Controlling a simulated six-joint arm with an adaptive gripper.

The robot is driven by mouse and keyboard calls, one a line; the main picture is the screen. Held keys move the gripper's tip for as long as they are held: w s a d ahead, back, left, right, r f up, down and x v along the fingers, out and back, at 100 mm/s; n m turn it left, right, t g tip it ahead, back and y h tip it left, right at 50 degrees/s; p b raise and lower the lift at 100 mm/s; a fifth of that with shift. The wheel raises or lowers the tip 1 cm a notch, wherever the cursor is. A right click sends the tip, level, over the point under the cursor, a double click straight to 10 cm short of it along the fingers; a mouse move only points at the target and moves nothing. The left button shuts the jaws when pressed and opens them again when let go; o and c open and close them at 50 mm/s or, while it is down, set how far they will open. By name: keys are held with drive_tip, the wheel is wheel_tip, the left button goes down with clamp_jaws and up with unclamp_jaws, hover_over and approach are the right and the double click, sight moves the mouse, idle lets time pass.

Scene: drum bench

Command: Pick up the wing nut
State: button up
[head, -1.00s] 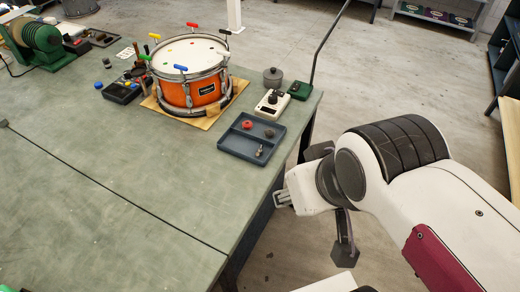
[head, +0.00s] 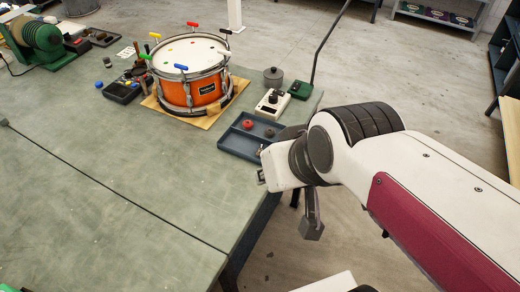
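A blue-grey tray (head: 233,142) sits near the right edge of the green bench. In it are a red round piece (head: 248,125) and a small dark piece (head: 270,132). A small metallic piece (head: 261,148) lies in the front compartment, partly hidden by my arm; it may be the wing nut, but it is too small to be sure.
An orange drum (head: 192,88) with coloured-handled keys stands on a wooden board behind the tray. A white device (head: 273,102), a grey pot (head: 273,76) and a small green box (head: 299,89) stand behind the tray.

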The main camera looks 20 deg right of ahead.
drive_tip(key=w+a+f+m+t, duration=0.1)
drive_tip(key=w+a+f+m, duration=0.2)
drive_tip(key=w, duration=0.6)
drive_tip(key=w+a+f+t, duration=0.2)
drive_tip(key=w+a+f, duration=0.15)
drive_tip(key=w, duration=0.45)
drive_tip(key=m+t+h, duration=0.1)
drive_tip(key=m+h, duration=0.2)
drive_tip(key=h, duration=0.4)
approach(260, 148)
drive_tip(key=w, duration=0.1)
drive_tip(key=w+a+f, duration=0.1)
drive_tip(key=shift+w+a, duration=0.1)
drive_tip(key=shift+w, duration=0.2)
drive_tip(key=shift+s+d+f+m+h, duration=0.15)
drive_tip(key=shift+d+f+h, duration=0.05)
drive_tip(key=shift+d+h, duration=0.15)
drive_tip(key=shift+s+d+f+m+h, duration=0.15)
drive_tip(key=shift+s+d+f+h, duration=0.05)
drive_tip(key=shift+d+h, duration=0.2)
drive_tip(key=shift+x, duration=1.3)
